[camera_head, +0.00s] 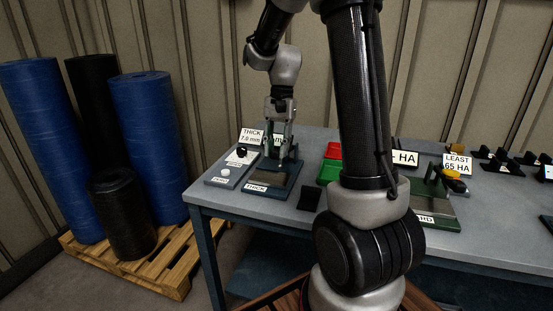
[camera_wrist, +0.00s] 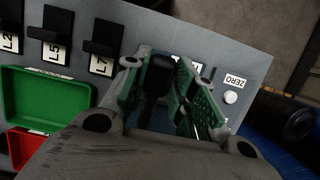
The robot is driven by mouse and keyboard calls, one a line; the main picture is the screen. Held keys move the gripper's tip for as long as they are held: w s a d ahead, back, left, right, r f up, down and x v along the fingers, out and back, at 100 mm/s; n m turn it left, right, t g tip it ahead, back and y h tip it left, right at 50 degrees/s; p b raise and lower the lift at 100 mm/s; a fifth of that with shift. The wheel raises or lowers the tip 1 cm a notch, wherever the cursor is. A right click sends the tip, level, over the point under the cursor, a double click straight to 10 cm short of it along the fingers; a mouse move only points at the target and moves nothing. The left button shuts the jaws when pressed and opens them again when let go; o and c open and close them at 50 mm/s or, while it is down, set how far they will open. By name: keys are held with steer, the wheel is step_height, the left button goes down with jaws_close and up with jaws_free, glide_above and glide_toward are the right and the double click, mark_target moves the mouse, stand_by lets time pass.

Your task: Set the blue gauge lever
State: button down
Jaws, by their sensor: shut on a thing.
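The thickness gauge (camera_head: 262,190) stands at the left end of the grey table, with a dark blue base marked THICK. My gripper (camera_head: 279,153) is over it, pointing down, with its fingers at the back part of the gauge. In the wrist view my gripper (camera_wrist: 165,100) has its green-padded fingers closed around a dark upright handle (camera_wrist: 159,76), which looks like the gauge lever. The fingers hide the lever in the head view, and its blue colour and exact setting cannot be made out.
Left of the gauge is a grey panel with a white ZERO button (camera_wrist: 231,97) and a black knob (camera_head: 242,152). Signs stand behind. Green (camera_wrist: 45,98) and red (camera_wrist: 24,147) bins are to the right. Blue and black rolls stand on a pallet (camera_head: 160,262) at left.

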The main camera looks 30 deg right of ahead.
steer(key=w+d+r+g+y, duration=0.4)
steer(key=d+r, duration=0.1)
steer(key=r, duration=0.3)
steer(key=shift+w+d+y, duration=0.15)
steer(key=shift+w+y, duration=0.2)
steer(key=shift+y, duration=0.05)
steer(key=c, duration=1.2)
jaws_free()
steer(key=shift+o, duration=0.2)
steer(key=shift+f, duration=0.1)
